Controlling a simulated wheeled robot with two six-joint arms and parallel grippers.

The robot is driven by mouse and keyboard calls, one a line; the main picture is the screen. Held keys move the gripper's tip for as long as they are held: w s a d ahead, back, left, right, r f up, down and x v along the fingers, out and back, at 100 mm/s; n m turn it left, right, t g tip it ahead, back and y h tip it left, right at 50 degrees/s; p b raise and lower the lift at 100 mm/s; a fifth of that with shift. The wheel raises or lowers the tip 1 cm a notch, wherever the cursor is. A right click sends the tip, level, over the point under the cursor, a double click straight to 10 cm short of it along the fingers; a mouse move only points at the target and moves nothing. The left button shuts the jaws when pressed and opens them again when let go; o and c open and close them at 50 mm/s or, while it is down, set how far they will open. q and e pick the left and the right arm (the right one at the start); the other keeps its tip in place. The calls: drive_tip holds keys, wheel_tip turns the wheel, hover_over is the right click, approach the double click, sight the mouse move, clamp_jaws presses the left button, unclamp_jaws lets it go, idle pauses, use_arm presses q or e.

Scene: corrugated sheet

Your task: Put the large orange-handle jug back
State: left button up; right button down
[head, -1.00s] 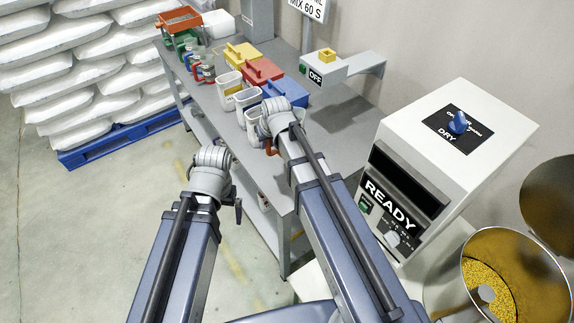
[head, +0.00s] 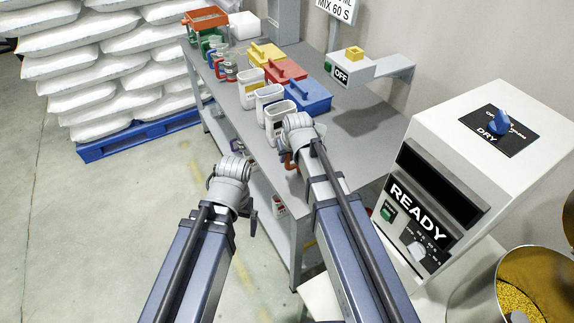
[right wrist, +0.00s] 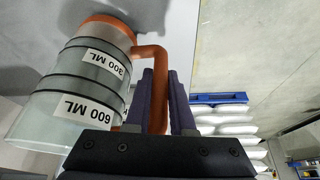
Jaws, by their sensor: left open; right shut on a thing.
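The large jug (right wrist: 75,85) is clear, with black bands, 300 ML and 600 ML labels, an orange base and an orange handle (right wrist: 148,60). My right gripper (right wrist: 167,85) is shut on the handle in the right wrist view, which shows the scene upside down; the jug looks about upright. In the head view, a bit of the orange handle (head: 288,160) shows below my right wrist, at the bench's near edge; the arm hides most of the jug. My left gripper (head: 249,207) is open and low, left of the bench, away from it; its fingers are mostly hidden.
Smaller jugs (head: 230,66) and an orange tray (head: 205,18) stand farther back. A READY machine (head: 440,185) stands at right. Floor at left is clear.

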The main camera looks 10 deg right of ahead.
wheel_tip(320, 180, down, 2)
drive_tip(key=shift+f+b, duration=0.2)
drive_tip(key=shift+b, duration=0.5)
use_arm(q)
wheel_tip(320, 180, down, 2)
drive_tip(key=shift+f, duration=0.1)
use_arm(e)
drive_tip(key=shift+r, duration=0.15)
use_arm(q)
drive_tip(key=shift+f, duration=0.1)
use_arm(e)
drive_tip(key=c, duration=0.8)
unclamp_jaws()
drive_tip(key=shift+o, duration=0.2)
drive_tip(key=a+p+v, duration=0.1)
drive_tip(key=p+v, duration=1)
drive_tip(key=v, duration=0.1)
use_arm(q)
wheel_tip(320, 180, up, 11)
use_arm(e)
drive_tip(key=s+a+n+g+h, duration=0.1)
drive_tip(key=s+a+g, duration=0.1)
drive_tip(key=s, duration=0.6)
drive_tip(key=s+a+f+n+g+h, duration=0.1)
drive_tip(key=s+a+g, duration=0.2)
drive_tip(key=s, duration=0.5)
drive_tip(key=shift+s+f, duration=0.3)
drive_tip(key=shift+s, duration=0.1)
